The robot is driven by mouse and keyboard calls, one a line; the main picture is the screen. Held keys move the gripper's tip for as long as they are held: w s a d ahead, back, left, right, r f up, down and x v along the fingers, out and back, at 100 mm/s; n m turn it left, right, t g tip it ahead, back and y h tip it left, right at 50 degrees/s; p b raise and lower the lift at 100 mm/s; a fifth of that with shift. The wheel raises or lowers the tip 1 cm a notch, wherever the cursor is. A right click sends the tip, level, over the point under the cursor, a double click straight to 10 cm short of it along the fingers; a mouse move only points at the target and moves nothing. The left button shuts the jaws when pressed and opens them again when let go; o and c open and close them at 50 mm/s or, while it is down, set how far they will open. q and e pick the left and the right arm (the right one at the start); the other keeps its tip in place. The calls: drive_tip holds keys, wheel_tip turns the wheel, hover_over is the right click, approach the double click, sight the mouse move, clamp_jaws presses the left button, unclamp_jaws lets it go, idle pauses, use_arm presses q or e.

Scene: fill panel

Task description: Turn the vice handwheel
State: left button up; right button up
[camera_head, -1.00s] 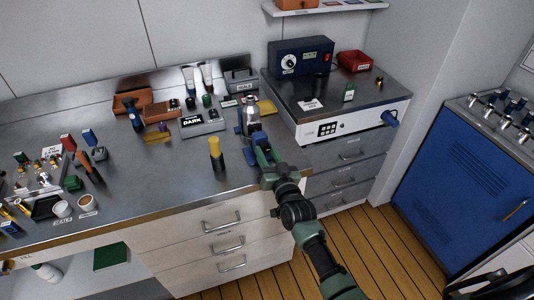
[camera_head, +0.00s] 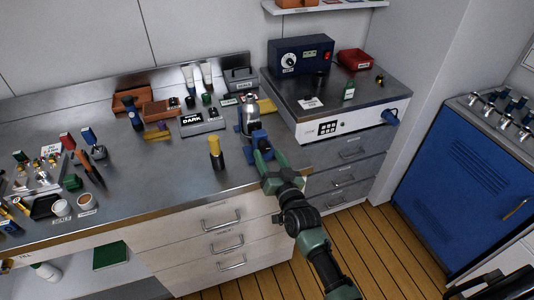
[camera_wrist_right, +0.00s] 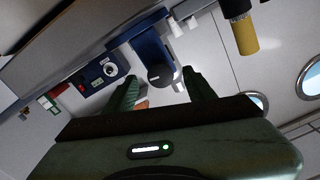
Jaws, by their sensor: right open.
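The blue vice (camera_head: 246,132) stands at the front right of the steel workbench, with a silvery metal part above it. It also shows in the right wrist view (camera_wrist_right: 150,46). A dark round part, which looks like the vice handwheel (camera_wrist_right: 160,76), faces the wrist camera. My right gripper (camera_head: 259,148) is at the near side of the vice. In the right wrist view my right gripper (camera_wrist_right: 160,82) is open, its green fingers on either side of the dark round part. I cannot tell whether they touch it. My left gripper is out of view.
A yellow-topped dark tool (camera_head: 215,152) stands left of the vice. A grey box marked DARK (camera_head: 202,122) lies behind it. A raised white unit (camera_head: 350,122) with a blue control box (camera_head: 300,60) stands to the right. The bench front between is clear.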

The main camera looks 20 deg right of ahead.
drive_tip(key=s, duration=0.5)
drive_tip(key=shift+s+d+b, duration=0.1)
drive_tip(key=shift+s+b, duration=0.1)
drive_tip(key=shift+b, duration=0.2)
drive_tip(key=s+a+f+n+g, duration=0.1)
drive_tip(key=s+f+g, duration=0.3)
drive_tip(key=f, duration=0.7)
drive_tip(key=s+f+n+g, duration=0.1)
drive_tip(key=s+f, duration=0.5)
drive_tip(key=f, duration=0.5)
drive_tip(key=s+a+f+n+g, duration=0.1)
drive_tip(key=s+f+g, duration=0.3)
drive_tip(key=f, duration=0.7)
drive_tip(key=s+d+f+n+g, duration=0.1)
drive_tip(key=s+f, duration=0.5)
drive_tip(key=s, duration=0.6)
drive_tip(key=s+d+f+n+g+b, duration=0.1)
drive_tip(key=s+f+g, duration=0.3)
drive_tip(key=s, duration=0.8)
drive_tip(key=s+d+f+n+g, duration=0.1)
drive_tip(key=s+d+f+g, duration=0.2)
drive_tip(key=s+f, duration=0.6)
drive_tip(key=s, duration=0.2)
drive_tip(key=shift+s+d+h+b, duration=0.2)
drive_tip(key=shift+s+h+b, duration=0.1)
drive_tip(key=shift+s, duration=0.1)
